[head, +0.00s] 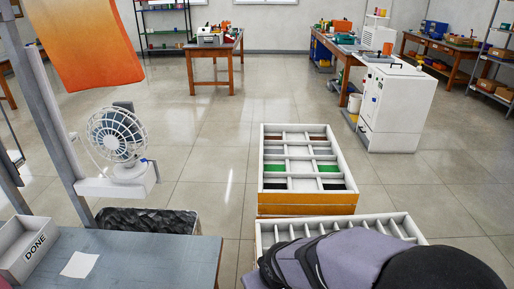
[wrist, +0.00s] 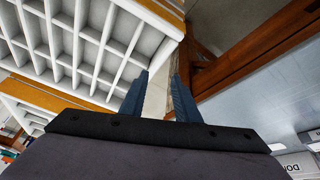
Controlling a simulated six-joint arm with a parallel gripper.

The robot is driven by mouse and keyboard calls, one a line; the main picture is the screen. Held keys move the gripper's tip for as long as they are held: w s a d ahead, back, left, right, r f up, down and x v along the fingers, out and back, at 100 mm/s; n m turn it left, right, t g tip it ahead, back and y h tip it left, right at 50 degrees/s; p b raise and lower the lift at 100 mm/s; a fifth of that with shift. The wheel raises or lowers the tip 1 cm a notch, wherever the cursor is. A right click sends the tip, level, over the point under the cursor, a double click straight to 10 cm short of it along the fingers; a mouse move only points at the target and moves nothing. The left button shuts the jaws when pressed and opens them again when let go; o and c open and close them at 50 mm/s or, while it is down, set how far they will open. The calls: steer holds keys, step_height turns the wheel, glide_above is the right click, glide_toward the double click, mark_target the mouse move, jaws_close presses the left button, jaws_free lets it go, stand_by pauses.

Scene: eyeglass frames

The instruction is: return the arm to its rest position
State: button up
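My arm, with grey and black links, fills the bottom right of the head view. My gripper's fingertips are hidden there. In the wrist view my gripper (wrist: 158,92) has two blue fingers standing apart with a clear gap between them. Nothing is held in the gap; floor and an orange-brown table edge show behind it. The fingers point past the side of a white compartment tray (wrist: 85,45), which lies at the upper left of that view. The same kind of tray (head: 268,232) shows partly under my arm in the head view.
A grey table (head: 150,262) at the lower left holds a white DONE bin (head: 25,250) and a paper (head: 80,264). A white fan (head: 118,138) stands behind it. Another divided tray (head: 300,142) sits on an orange base in the middle. Open floor lies beyond.

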steer(key=s+d+m+g+h, duration=0.1)
steer(key=s+d+m+g, duration=0.4)
steer(key=s+d, duration=0.9)
step_height(320, 180, up, 12)
steer(key=w+p, duration=0.1)
steer(key=p, duration=1.1)
steer(key=shift+w+t, duration=0.3)
steer(key=shift+w, duration=0.05)
steer(key=shift+d, duration=0.1)
stand_by(0.9)
